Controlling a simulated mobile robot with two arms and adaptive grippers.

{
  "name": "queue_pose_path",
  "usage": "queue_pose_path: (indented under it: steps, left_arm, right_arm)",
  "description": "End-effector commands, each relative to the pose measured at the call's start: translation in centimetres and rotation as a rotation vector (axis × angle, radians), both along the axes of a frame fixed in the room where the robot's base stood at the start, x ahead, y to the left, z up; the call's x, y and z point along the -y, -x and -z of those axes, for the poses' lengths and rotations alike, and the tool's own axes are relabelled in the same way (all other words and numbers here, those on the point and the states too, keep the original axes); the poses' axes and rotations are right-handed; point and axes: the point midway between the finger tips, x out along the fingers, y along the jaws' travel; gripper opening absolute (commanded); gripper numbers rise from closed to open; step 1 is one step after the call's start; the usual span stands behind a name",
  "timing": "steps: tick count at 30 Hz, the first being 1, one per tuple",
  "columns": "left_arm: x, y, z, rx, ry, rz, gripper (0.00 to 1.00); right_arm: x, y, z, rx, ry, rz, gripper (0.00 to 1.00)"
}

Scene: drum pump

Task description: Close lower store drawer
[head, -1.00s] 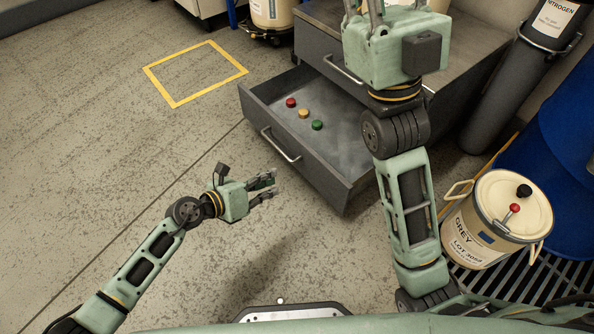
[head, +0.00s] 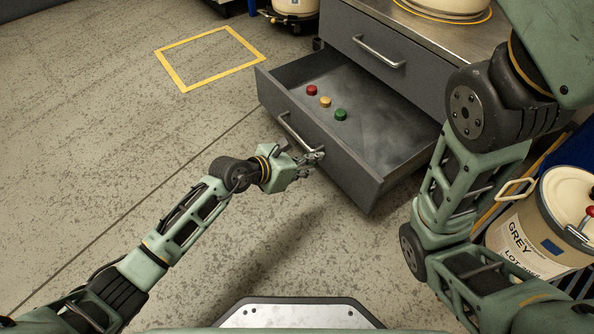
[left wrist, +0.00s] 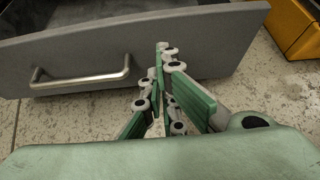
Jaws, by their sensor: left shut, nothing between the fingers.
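The lower store drawer (head: 340,163) stands pulled out of the grey cabinet, with a red, a yellow and a green knob-like piece inside. Its bar handle (head: 297,132) is on the front panel and also shows in the left wrist view (left wrist: 80,80). My left gripper (head: 320,154) is shut and empty, close to the front panel beside the right end of the handle. In the left wrist view its fingertips (left wrist: 163,48) overlap the panel to the right of the handle; I cannot tell whether they touch it. My right arm is at the right, its gripper out of the picture.
The upper drawer (head: 415,85) of the cabinet is closed. A cream pail marked GREY (head: 520,240) stands on a grating at the right. A yellow floor square (head: 180,82) lies at upper left. The floor left of the drawer is clear.

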Motion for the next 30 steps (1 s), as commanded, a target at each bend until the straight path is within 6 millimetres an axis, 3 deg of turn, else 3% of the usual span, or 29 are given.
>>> queue_pose_path:
  steps: [2,9,30]
  left_arm:
    - [1.3,-0.8,1.4,0.001,0.003,0.001,0.0]
    - [3.5,-2.5,0.9,0.001,0.001,0.001,0.0]
    - [4.1,-2.9,0.5,-0.001,0.001,0.0,0.0]
  right_arm:
    - [0.0,0.2,1.6,0.005,0.0,0.001,0.4]
    - [0.0,0.1,3.6,0.001,0.001,0.0,0.4]
    - [0.0,0.1,3.4,0.002,0.001,0.0,0.4]
